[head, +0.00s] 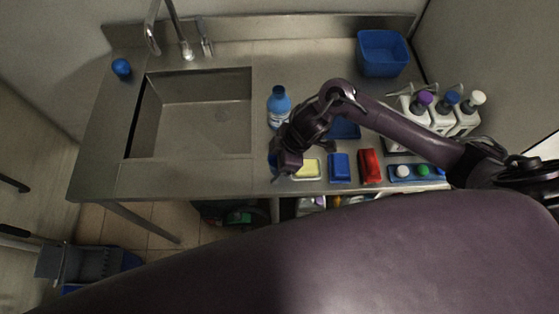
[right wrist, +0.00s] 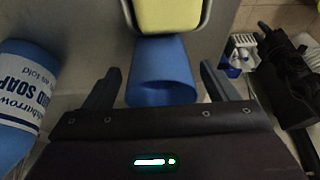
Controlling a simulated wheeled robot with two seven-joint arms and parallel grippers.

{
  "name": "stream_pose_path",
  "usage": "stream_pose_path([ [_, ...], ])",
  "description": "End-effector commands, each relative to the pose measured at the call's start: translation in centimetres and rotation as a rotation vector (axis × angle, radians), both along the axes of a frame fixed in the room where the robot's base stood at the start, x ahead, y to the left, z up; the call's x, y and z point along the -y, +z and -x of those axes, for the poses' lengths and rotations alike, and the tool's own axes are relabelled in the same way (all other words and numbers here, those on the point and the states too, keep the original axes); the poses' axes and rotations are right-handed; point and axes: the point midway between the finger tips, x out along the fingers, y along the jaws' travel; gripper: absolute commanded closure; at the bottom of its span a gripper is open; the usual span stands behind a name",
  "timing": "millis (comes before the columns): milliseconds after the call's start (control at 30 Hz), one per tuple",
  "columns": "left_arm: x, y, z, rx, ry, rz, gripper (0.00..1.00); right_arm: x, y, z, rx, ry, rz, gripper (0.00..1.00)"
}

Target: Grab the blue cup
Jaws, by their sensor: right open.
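The blue cup (right wrist: 163,68) shows in the right wrist view between the two fingers of my right gripper (right wrist: 160,80), with its open mouth toward the palm. Gaps show between it and both fingers. In the head view the cup (head: 272,159) is mostly hidden behind my right gripper (head: 277,168), at the front of the counter. The right gripper is open and holds nothing. My left gripper is not in view.
A blue soap bottle (head: 279,107) stands close behind the cup. The sink (head: 203,115) is left. A small blue object (head: 121,68) sits at the back left.

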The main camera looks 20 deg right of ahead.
Motion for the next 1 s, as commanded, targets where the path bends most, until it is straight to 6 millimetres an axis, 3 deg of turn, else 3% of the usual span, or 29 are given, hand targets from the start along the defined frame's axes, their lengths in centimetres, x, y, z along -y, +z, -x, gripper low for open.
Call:
stream_pose_path([
  [133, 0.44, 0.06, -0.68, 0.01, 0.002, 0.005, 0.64, -0.01, 0.01, 0.02, 0.0, 0.0, 0.0, 0.21],
  [500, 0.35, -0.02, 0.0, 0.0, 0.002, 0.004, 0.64, 0.01, 0.04, 0.01, 0.0, 0.0, 0.0, 0.7],
  [1000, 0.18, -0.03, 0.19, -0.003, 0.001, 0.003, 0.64, -0.02, 0.71, -0.04, 0.001, 0.0, -0.002, 0.7],
])
